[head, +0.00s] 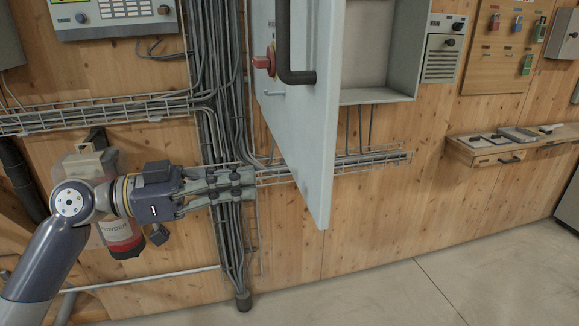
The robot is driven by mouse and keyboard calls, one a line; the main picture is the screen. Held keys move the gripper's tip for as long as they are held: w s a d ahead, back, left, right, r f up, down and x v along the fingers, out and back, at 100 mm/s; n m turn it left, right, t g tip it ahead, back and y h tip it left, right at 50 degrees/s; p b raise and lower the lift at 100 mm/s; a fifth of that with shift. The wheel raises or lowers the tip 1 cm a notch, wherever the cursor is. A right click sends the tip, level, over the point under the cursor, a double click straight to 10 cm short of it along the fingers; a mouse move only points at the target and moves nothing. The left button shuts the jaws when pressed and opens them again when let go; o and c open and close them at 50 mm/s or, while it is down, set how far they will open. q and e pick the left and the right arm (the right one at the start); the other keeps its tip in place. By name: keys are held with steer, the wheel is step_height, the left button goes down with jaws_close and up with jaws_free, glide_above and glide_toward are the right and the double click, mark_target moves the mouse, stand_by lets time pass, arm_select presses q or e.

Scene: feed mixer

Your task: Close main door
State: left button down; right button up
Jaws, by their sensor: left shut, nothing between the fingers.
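The main door (302,125) is a pale grey-blue panel that stands open from the wall cabinet (398,62), whose inside shows behind it at the right. The door has a red knob (264,62) and a dark bar handle (284,45). My left gripper (250,181) is shut and empty, pointing right, left of the door's lower part. A gap shows between its fingertips and the door in the picture; I cannot tell the depth between them. My right gripper is not in view.
Vertical cables (226,110) run down the wall behind my left gripper. A wire tray (95,115) crosses the wall at the left. A wooden shelf (520,148) with small items is at the right. The floor (440,290) below the door is clear.

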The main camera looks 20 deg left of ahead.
mark_target(306, 175)
arm_select(q)
steer(key=p+x, duration=0.2)
steer(key=x, duration=0.1)
steer(key=p+x, duration=0.2)
steer(key=x, duration=0.1)
steer(key=shift+w+d+r, duration=0.2)
steer(key=shift+w+d, duration=0.1)
steer(key=shift+w+d+f+p, duration=0.25)
steer(key=shift+w+d+p, duration=0.1)
steer(key=shift+d, duration=0.15)
